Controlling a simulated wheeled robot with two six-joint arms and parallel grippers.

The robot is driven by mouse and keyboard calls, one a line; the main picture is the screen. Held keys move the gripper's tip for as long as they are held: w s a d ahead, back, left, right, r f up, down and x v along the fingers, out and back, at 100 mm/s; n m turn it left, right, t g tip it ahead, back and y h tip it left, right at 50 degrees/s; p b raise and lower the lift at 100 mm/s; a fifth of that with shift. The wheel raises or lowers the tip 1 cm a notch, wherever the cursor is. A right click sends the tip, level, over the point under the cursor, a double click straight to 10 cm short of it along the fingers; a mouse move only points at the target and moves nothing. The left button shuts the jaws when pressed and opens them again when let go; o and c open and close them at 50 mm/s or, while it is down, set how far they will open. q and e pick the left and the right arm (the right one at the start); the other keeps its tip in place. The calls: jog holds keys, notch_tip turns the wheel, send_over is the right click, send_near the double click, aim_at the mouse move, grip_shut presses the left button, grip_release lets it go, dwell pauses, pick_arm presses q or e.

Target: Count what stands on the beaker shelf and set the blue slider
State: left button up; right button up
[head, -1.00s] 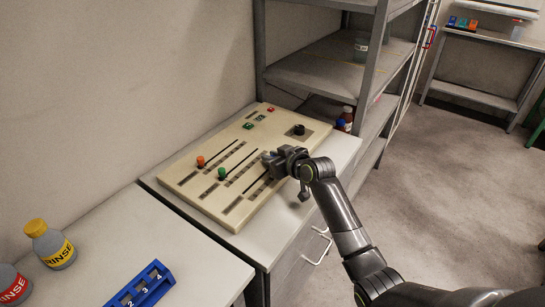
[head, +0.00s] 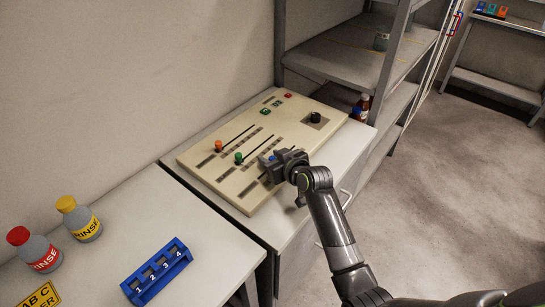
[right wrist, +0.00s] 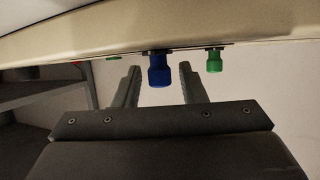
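A cream control panel (head: 205,168) lies on a cabinet top, with orange (head: 218,146), green (head: 238,157) and blue (head: 272,158) slider knobs. The orange and green knobs sit near the lower-left ends of their slots. My right gripper (head: 272,168) is at the blue slider and covers part of its slot. In the right wrist view its fingers (right wrist: 159,84) are apart on either side of the blue knob (right wrist: 159,68), with gaps showing. The green knob (right wrist: 214,60) is outside the fingers. A beaker-like vessel (head: 382,40) stands on a rack shelf (head: 335,58), cut by a post. My left gripper is not in view.
Red-capped (head: 40,252) and yellow-capped (head: 80,219) rinse bottles and a blue numbered rack (head: 157,272) stand on the left bench. A black knob (head: 315,117) is at the panel's far end. Bottles (head: 362,106) stand low in the metal rack. The floor at right is clear.

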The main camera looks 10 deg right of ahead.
dwell(0.3)
jog(key=v, duration=1.7)
jog(key=shift+s+b, duration=0.2)
jog(key=shift+b, duration=0.15)
jog(key=s+d+f+m+g+h, duration=0.25)
jog(key=s+d+f, duration=0.2)
jog(key=s, duration=0.45)
jog(key=s+d+f+m+g+h, duration=0.1)
jog(key=s+d+f+g+h, duration=0.2)
jog(key=s+f, duration=0.45)
jog(key=s+d+f+m+g+h, duration=0.1)
jog(key=s+d+f+g, duration=0.25)
jog(key=s, duration=0.75)
notch_tip(320, 180, down, 24)
jog(key=d+g, duration=0.1)
jog(key=s+f+g, duration=0.1)
jog(key=s+f, duration=1.3)
jog(key=f, duration=0.2)
jog(key=shift+s+a+f+y, duration=0.2)
jog(key=shift+s+a+y, duration=0.1)
jog(key=shift+a+y, duration=0.2)
